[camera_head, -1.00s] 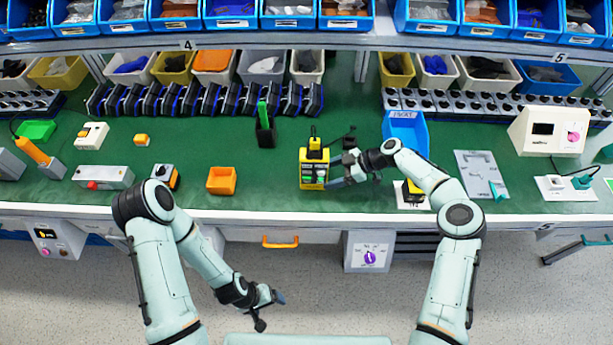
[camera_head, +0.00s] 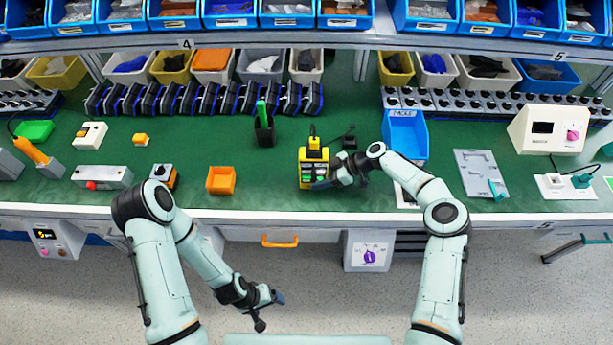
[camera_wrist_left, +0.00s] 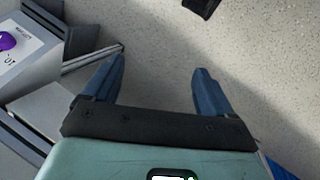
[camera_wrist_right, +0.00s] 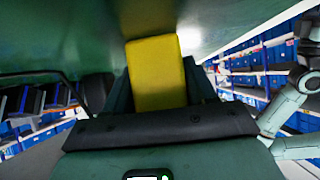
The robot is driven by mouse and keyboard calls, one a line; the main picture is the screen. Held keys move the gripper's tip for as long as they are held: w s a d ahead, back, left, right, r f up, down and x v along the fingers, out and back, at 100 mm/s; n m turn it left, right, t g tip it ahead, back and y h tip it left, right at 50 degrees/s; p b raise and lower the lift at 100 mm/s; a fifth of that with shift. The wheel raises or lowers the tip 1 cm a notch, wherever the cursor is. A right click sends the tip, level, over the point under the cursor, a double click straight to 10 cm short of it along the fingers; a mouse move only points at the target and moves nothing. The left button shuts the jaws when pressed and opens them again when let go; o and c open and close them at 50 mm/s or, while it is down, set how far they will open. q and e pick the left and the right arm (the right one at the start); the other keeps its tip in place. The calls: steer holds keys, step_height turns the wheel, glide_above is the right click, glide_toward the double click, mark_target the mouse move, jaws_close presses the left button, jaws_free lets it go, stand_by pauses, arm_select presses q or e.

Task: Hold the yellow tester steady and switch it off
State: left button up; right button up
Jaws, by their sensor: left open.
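My right gripper (camera_head: 322,184) is at the tester's lower right side. In the right wrist view the yellow body (camera_wrist_right: 157,75) fills the space between the fingers, which look closed against its sides. My left gripper (camera_head: 269,310) is open and empty, low in front of the bench; its two fingers (camera_wrist_left: 155,85) show above the floor in the left wrist view.
An orange bin (camera_head: 221,181) and a black holder with a green item (camera_head: 264,130) stand left of the tester. A blue bin (camera_head: 405,135) is to its right, behind my right arm. The bench edge (camera_head: 250,217) lies between my left gripper and the tester.

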arm_select(q)
steer(key=shift+w+r, duration=0.1)
steer(key=shift+w, duration=0.1)
steer(key=c, duration=0.7)
steer(key=w, duration=0.1)
steer(key=w+r+m, duration=0.2)
steer(key=shift+w+t, duration=0.35)
steer(key=shift+t, duration=0.05)
jaws_close()
steer(key=w+d+r+m+t, duration=0.1)
steer(key=w+d+r+m, duration=0.1)
steer(key=w+r+m, duration=0.3)
steer(key=w+d+r+m+t, duration=0.2)
steer(key=w+r+m, duration=0.4)
steer(key=r, duration=0.7)
steer(key=w+d+r+m+t+h, duration=0.1)
steer(key=w+d+r+m+t, duration=0.1)
steer(key=w+r+m, duration=0.4)
step_height(320, 180, up, 4)
steer(key=shift+w+d+r+m, duration=0.1)
steer(key=shift+w+d+m, duration=0.1)
steer(key=shift+m, duration=0.5)
